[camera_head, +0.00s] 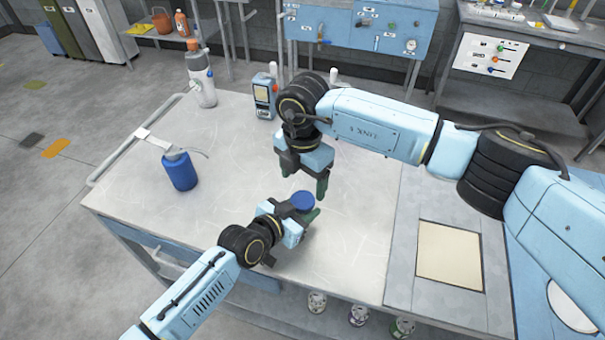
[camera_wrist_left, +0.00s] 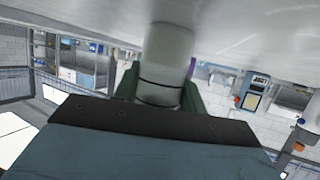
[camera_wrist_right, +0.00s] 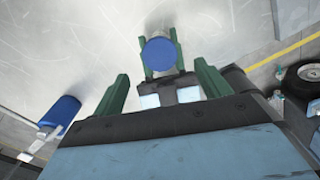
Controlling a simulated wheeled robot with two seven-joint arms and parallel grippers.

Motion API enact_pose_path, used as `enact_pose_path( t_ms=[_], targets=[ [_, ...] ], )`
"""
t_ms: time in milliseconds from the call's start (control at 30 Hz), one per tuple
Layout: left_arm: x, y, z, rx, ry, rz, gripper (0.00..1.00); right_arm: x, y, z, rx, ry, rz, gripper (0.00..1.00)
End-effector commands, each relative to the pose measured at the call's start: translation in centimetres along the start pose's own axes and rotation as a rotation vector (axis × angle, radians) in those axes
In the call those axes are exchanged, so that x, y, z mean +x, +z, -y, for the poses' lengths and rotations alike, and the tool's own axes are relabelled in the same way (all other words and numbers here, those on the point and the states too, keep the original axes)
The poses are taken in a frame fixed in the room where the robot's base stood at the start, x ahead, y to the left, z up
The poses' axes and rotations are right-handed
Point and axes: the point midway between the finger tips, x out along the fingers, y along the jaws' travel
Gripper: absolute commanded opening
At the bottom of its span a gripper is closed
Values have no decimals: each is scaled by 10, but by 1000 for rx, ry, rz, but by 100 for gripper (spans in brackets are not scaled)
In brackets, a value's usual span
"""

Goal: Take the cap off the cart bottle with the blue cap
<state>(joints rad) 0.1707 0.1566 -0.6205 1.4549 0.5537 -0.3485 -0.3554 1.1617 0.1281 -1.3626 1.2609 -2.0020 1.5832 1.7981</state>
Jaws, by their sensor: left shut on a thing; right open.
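The bottle with the blue cap (camera_head: 303,200) stands on the cart top, its body mostly hidden in the head view. My left gripper (camera_head: 301,214) is shut on the bottle from the side. The left wrist view shows its pale grey body (camera_wrist_left: 166,60) between the green fingers. The round blue cap (camera_wrist_right: 159,54) is on top of the bottle. My right gripper (camera_head: 308,182) points down from above, near the cap. Its green fingers are open and apart from the cap, one to each side of it in the right wrist view.
A blue container (camera_head: 180,171) with a thin spout stands at the cart's left. A grey-white bottle (camera_head: 201,85) and a blue handheld device (camera_head: 264,98) stand at the back. The cart top (camera_head: 240,150) is clear between them. A beige panel (camera_head: 449,256) lies at the right.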

Motion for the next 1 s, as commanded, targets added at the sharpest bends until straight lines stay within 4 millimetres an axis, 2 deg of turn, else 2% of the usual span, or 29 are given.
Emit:
enact_pose_path(
  t_ms=[100, 333, 500, 733, 1000],
  targets=[
    [0, 0, 0, 0, 0, 1, 0, 21, -1, 1, -1, -4, -1, 76],
    [0, 0, 0, 0, 0, 1, 0, 50, -1, 0, -2, -2, -1, 76],
    [0, 0, 0, 0, 0, 1, 0, 59, 0, 0, -4, 0, 0, 76],
    [0, 0, 0, 0, 0, 1, 0, 59, 0, 0, -4, 0, 0, 76],
    [0, 0, 0, 0, 0, 1, 0, 59, 0, 0, -4, 0, 0, 42]
  ],
)
